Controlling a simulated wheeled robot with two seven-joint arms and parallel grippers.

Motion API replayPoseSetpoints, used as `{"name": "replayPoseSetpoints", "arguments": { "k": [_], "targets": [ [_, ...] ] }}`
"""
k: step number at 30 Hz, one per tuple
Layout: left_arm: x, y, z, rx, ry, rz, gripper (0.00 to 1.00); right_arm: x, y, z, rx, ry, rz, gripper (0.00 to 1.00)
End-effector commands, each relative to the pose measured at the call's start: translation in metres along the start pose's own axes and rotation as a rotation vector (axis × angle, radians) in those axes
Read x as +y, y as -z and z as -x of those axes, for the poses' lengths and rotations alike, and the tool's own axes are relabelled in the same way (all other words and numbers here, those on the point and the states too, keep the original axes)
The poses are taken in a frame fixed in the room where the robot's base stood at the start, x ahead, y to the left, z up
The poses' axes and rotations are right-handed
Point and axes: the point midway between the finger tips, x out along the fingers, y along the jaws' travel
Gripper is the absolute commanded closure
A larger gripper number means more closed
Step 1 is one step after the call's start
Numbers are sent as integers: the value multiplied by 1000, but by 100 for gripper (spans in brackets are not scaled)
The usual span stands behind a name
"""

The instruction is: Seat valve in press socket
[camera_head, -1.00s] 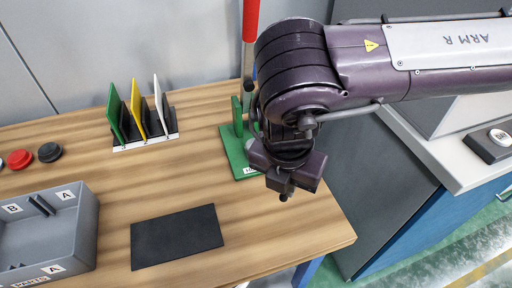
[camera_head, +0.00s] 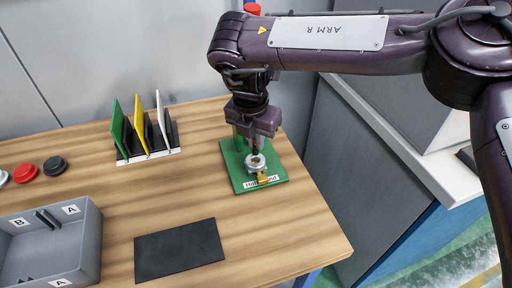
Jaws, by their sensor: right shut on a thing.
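The green press (camera_head: 236,180) stands at the right of the wooden table, its base flat and its upper parts largely hidden behind my right arm. A valve with a round silver body (camera_head: 256,163) and a brass end shows over the front of the base, partly covering the label there. My right gripper (camera_head: 254,150) points down at the press and is shut on the valve from above. The socket is hidden under the valve, so I cannot tell whether the valve is inside it or just above. My left gripper is out of view.
A rack (camera_head: 148,155) with green, yellow and white plates stands at the back. A grey divided bin (camera_head: 92,240) is at the front left, with a dark mat (camera_head: 179,250) to its right. Round caps, including a red one (camera_head: 24,174), lie far left. The table's right edge is close to the press.

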Motion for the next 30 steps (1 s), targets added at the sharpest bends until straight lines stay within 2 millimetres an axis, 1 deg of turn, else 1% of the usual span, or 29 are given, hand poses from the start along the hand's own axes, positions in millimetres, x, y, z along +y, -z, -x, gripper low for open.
{"name": "replayPoseSetpoints", "arguments": {
  "k": [1,3,6,17,18,22,23,30],
  "targets": [
    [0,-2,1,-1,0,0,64,-2,3,-9,4,6,3,100],
    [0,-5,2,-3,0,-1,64,-2,5,-20,5,7,3,100],
    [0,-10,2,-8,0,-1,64,-2,6,-31,3,4,1,100],
    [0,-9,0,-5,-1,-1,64,-2,8,-37,4,3,0,100],
    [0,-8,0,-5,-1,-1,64,-2,8,-36,3,3,0,89],
    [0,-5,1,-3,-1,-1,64,-2,7,-36,3,3,0,72],
    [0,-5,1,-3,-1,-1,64,-2,7,-36,3,3,0,70],
    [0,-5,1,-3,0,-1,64,-2,7,-36,3,3,0,70]
  ]
}}
